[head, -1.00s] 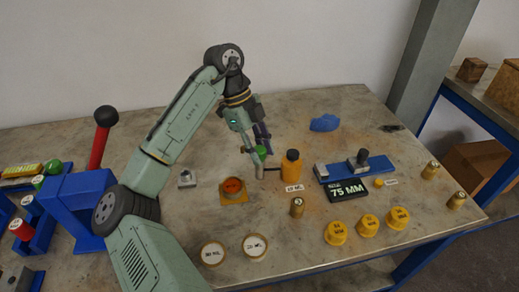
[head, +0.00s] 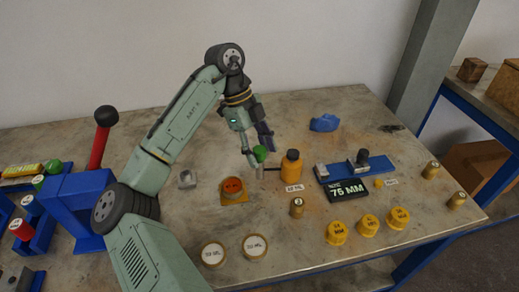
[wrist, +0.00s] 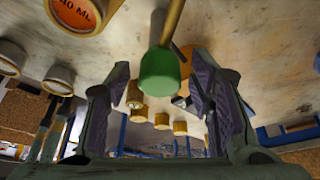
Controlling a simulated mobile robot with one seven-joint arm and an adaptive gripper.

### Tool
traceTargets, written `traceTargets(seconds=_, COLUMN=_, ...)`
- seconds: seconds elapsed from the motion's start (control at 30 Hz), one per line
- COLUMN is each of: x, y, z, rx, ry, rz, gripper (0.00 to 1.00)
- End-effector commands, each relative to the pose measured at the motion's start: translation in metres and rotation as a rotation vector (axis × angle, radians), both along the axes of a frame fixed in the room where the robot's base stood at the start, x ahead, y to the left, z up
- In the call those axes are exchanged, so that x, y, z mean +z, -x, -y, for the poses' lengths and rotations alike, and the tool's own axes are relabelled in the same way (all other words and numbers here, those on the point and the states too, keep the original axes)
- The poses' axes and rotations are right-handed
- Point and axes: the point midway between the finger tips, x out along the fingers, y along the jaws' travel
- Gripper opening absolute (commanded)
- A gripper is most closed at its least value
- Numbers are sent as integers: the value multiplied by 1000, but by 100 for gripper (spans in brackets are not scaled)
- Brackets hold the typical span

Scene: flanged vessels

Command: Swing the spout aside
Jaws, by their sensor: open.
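The orange bottle (head: 291,168) with a black cap stands on the table. A thin dark spout (head: 273,169) runs from it to the left, ending near a small upright post with a green knob (head: 260,154). In the wrist view the green knob (wrist: 160,75) sits on a brass-coloured rod, between my finger pads and apart from both. My gripper (head: 262,158) is open around the knob, pointing down; the fingers also show in the wrist view (wrist: 158,92). Whether a finger touches the spout cannot be told.
A brass cylinder (head: 297,207) stands in front. A blue fixture (head: 356,168) and a black 75 MM sign (head: 347,190) lie to the right. Several yellow caps and labelled discs fill the front.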

Motion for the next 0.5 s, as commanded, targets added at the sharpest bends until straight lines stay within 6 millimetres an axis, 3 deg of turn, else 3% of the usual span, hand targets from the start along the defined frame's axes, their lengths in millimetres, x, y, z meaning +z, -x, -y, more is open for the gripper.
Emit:
traceTargets(seconds=0.27, x=5, y=-2, z=-2, rx=1, ry=-1, rz=0, gripper=49)
traceTargets(seconds=0.5, x=44, y=-12, z=-14, rx=3, ry=-4, rz=3, gripper=49)
